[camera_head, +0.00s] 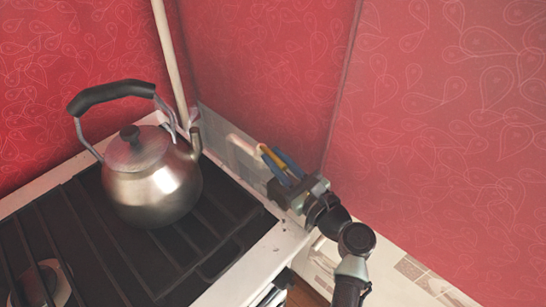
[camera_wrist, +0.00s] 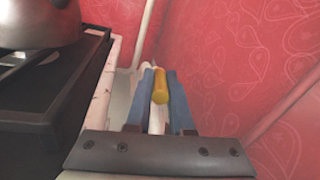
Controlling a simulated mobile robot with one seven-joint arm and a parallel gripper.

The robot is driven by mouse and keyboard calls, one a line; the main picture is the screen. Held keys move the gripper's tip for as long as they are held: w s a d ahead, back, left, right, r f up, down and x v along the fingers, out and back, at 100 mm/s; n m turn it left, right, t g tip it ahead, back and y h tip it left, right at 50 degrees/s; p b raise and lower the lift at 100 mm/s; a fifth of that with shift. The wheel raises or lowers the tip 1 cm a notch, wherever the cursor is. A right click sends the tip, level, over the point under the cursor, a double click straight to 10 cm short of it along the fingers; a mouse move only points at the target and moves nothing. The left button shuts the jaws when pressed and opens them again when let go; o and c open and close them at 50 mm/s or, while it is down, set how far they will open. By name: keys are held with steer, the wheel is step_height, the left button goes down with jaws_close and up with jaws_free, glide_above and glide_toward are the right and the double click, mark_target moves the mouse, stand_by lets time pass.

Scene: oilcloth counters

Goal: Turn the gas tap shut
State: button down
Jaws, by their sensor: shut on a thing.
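The gas tap shows as a yellow handle (camera_wrist: 160,88) between my fingers in the wrist view. It also shows as a small yellow piece in the head view (camera_head: 270,157). My gripper (camera_wrist: 159,80) has two blue fingers, one on each side of the yellow handle, and is shut on it. In the head view my gripper (camera_head: 274,155) reaches in low beside the stove, close to the corner of the red walls. A white pipe part shows below the handle between the fingers. The tap's body and the handle's exact angle are largely hidden by the fingers.
A steel kettle (camera_head: 150,180) with a black handle stands on the black stove grate (camera_head: 90,245), left of my gripper. A pale pipe (camera_head: 170,60) runs up the wall corner. Red patterned walls (camera_head: 440,130) close off the back and right.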

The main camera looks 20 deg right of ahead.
steer(key=shift+a+r+h+p, duration=0.15)
steer(key=shift+a+h+p, duration=0.25)
steer(key=shift+a, duration=0.1)
steer(key=shift+s+d+m+h+p, duration=0.1)
steer(key=shift+m+h+p, duration=0.1)
steer(key=shift+m+h, duration=0.2)
steer(key=shift+d+m+h+p, duration=0.1)
steer(key=shift+m+h+p, duration=0.05)
steer(key=shift+m+h, duration=0.25)
steer(key=shift+a+m+h, duration=0.3)
steer(key=shift+h, duration=0.2)
steer(key=shift+d, duration=0.1)
steer(key=c, duration=0.8)
jaws_free()
